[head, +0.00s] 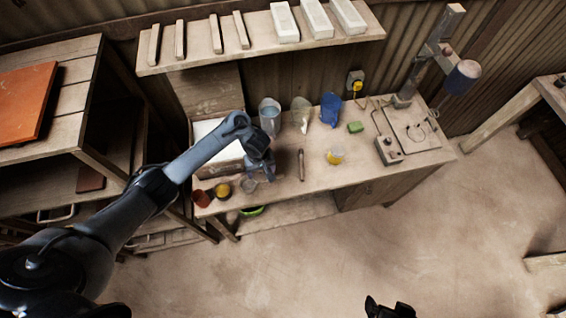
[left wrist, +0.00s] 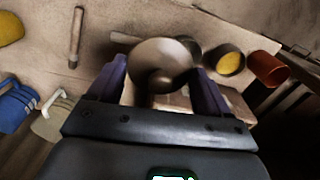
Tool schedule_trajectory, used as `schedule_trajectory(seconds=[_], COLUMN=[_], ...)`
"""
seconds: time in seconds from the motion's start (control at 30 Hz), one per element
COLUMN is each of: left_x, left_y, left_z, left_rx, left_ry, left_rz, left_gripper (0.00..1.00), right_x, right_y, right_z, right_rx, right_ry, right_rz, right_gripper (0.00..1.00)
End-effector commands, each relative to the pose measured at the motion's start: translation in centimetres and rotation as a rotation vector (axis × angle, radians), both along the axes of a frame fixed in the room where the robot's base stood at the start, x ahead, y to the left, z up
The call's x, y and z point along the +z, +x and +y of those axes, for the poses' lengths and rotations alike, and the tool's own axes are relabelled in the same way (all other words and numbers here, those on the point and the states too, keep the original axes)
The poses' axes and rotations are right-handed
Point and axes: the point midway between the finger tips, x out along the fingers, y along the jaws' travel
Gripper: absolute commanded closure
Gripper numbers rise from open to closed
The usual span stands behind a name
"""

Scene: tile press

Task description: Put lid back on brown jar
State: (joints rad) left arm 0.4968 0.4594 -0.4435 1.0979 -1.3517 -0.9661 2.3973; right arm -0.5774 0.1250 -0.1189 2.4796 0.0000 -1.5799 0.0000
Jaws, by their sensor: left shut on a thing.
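My left gripper (head: 262,170) is shut on a round beige lid with a knob (left wrist: 160,68), seen between its fingers in the left wrist view (left wrist: 157,72). A red-brown jar (head: 201,198) stands at the bench's front left corner, right of the lid in the left wrist view (left wrist: 268,68). A glassy jar with yellow contents (head: 222,190) stands beside it. A greyish jar (head: 249,185) is close to my left gripper; its dark rim (left wrist: 187,47) is partly hidden by the lid. A dark part of my right gripper (head: 388,309) shows at the bottom edge; its jaws are unclear.
A white-lined tray (head: 208,135) is behind my left arm. The front middle is mostly clear.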

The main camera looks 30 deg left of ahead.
Motion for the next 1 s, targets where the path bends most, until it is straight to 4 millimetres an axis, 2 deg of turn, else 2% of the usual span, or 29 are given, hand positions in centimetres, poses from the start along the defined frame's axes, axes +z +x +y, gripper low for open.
schedule_trajectory(seconds=[0.03,0.2,0.4,0.6,1.0], left_x=[-0.9,-3.1,-4.4,-4.9,-6.2], left_y=[-1.5,-5.3,-8.8,-10.6,-10.9], left_z=[1.7,6.9,11.3,13.4,13.8], left_rx=[0.044,0.162,0.25,0.289,0.297], left_ry=[-0.001,0.001,0.0,-0.002,-0.002], left_rz=[0.007,0.003,-0.001,-0.004,-0.005], left_gripper=[0.52,0.51,0.51,0.51,0.51], right_x=[0.3,0.7,0.9,1.0,-0.6], right_y=[0.0,-0.1,-0.1,-0.1,-0.1], right_z=[0.1,0.2,0.3,0.3,0.1], right_rx=[0.0,-0.003,-0.004,-0.004,0.0], right_ry=[0.002,0.007,0.009,0.009,0.003], right_rz=[0.0,0.002,0.002,0.003,0.003], right_gripper=[0.07,0.07,0.07,0.07,0.07])
